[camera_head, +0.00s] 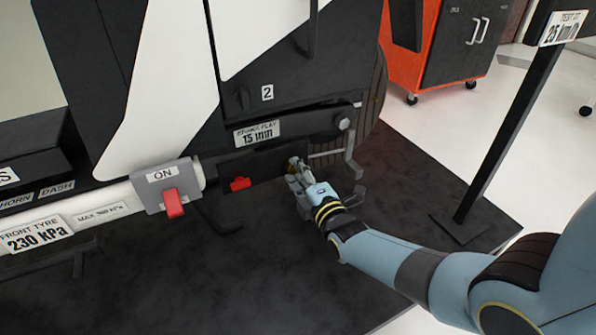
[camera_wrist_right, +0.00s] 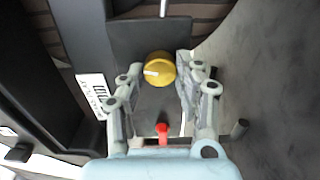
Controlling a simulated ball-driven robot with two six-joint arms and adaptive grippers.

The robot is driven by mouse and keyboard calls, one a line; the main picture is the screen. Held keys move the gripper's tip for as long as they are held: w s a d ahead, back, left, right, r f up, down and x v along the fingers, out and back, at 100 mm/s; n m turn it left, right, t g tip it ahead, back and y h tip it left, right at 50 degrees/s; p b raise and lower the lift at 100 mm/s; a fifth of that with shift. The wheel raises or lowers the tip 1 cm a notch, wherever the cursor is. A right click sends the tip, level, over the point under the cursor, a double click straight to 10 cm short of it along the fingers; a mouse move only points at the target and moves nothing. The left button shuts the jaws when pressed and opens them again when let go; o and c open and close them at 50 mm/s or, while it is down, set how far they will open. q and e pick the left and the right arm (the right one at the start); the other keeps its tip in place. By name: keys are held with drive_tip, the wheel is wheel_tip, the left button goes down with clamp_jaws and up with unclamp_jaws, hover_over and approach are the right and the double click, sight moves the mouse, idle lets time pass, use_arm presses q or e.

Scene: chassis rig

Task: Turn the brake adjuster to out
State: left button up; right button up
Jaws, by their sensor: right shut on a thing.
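My right gripper (camera_head: 297,175) is at the lower edge of the dark chassis panel, its arm coming in from the right. In the right wrist view the two fingers (camera_wrist_right: 158,76) are on either side of a round yellow knob (camera_wrist_right: 160,68), the brake adjuster, and are shut on it. A white pointer mark on the knob's face points left in that view. In the head view the gripper mostly hides the knob. No "out" marking is readable. My left gripper is not in view.
The "15 mm" label (camera_head: 257,134) sits above the knob. A small red part (camera_head: 240,184) and a grey "ON" box (camera_head: 168,187) with a red lever (camera_head: 173,203) are to the left. A pedal (camera_head: 353,168) is just right of my gripper. A sign post (camera_head: 505,120) stands further right.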

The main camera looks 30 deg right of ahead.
drive_tip(key=shift+n, duration=1.6)
drive_tip(key=o, duration=1.1)
drive_tip(key=shift+o, duration=0.2)
drive_tip(key=s, duration=1.2)
drive_tip(key=shift+a, duration=0.35)
drive_tip(key=shift+f, duration=0.1)
